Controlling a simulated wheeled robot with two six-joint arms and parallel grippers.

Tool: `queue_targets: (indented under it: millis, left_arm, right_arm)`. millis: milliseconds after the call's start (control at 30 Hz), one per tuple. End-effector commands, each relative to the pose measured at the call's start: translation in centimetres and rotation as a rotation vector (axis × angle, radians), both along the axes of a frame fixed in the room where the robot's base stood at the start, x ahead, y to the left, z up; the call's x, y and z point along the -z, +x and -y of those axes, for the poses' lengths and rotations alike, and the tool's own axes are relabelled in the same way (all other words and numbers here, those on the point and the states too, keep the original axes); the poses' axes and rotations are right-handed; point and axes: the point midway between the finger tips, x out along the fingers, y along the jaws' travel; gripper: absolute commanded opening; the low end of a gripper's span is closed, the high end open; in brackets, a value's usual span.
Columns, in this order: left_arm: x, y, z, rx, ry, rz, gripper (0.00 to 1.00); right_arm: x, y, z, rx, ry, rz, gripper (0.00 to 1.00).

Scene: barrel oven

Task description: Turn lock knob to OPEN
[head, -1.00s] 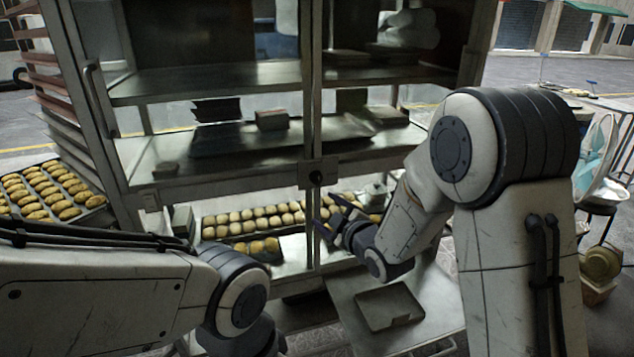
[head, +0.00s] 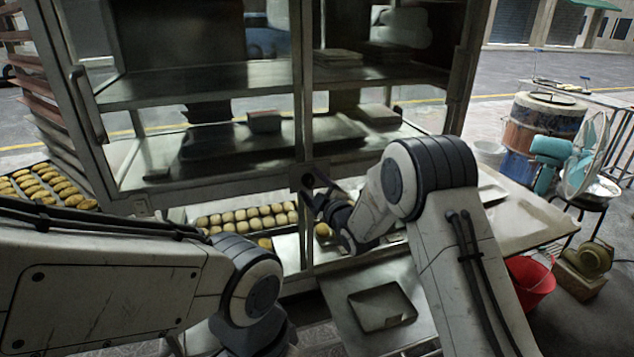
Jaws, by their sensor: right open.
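The lock knob (head: 307,180) is a small dark round knob on a metal plate, on the centre post of the glass-fronted metal cabinet (head: 220,184). My right gripper (head: 313,186) is open, with its dark fingers pointing left toward the knob. The fingertips appear right at the knob, one above and one below. I cannot tell whether they touch it. Any marking on the lock is too small to read. My left arm comes in at the lower left. Its gripper is out of view.
Bun trays (head: 245,218) sit low in the cabinet. A metal surface with a shallow square tray (head: 382,307) lies below my right gripper. A rack with bread (head: 45,185) stands at left. A red bucket (head: 530,283), fan (head: 590,155) and drum (head: 540,130) stand at right.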

Motion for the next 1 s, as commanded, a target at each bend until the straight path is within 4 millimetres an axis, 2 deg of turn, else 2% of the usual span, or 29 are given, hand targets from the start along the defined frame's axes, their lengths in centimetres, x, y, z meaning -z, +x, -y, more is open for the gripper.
queue_targets:
  millis: [333, 367, 500, 533, 567, 600, 700, 1000]
  left_arm:
    - [-0.1, 0.0, 0.0, 0.0, 0.0, 0.0, 0.5]
    - [-0.1, 0.0, 0.0, 0.0, 0.0, 0.0, 0.5]
    - [-0.1, 0.0, 0.0, 0.0, 0.0, 0.0, 0.5]
    - [-0.1, 0.0, 0.0, 0.0, 0.0, 0.0, 0.5]
    - [-0.1, 0.0, 0.0, 0.0, 0.0, 0.0, 0.5]
    - [-0.1, 0.0, 0.0, 0.0, 0.0, 0.0, 0.5]
    - [0.0, 0.0, 0.0, 0.0, 0.0, 0.0, 0.5]
    - [1.6, 0.0, 0.0, 0.0, 0.0, 0.0, 0.5]
  right_arm:
    - [0.0, 0.5, 0.0, 0.002, 0.0, 0.0, 0.76]
    - [0.0, 0.5, 0.0, 0.002, 0.0, 0.0, 0.72]
    - [0.0, 0.4, 0.1, 0.003, 0.0, 0.0, 0.18]
    - [0.0, 0.4, 0.1, 0.003, 0.0, 0.0, 0.07]
    - [0.0, 0.4, 0.1, 0.003, 0.0, 0.0, 0.0]
    - [0.0, 0.5, 1.8, 0.008, -0.001, 0.0, 0.0]
    - [0.0, 0.5, 0.6, 0.006, 0.004, 0.0, 0.0]
    - [0.0, 0.6, 0.1, 0.005, 0.094, -0.018, 0.0]
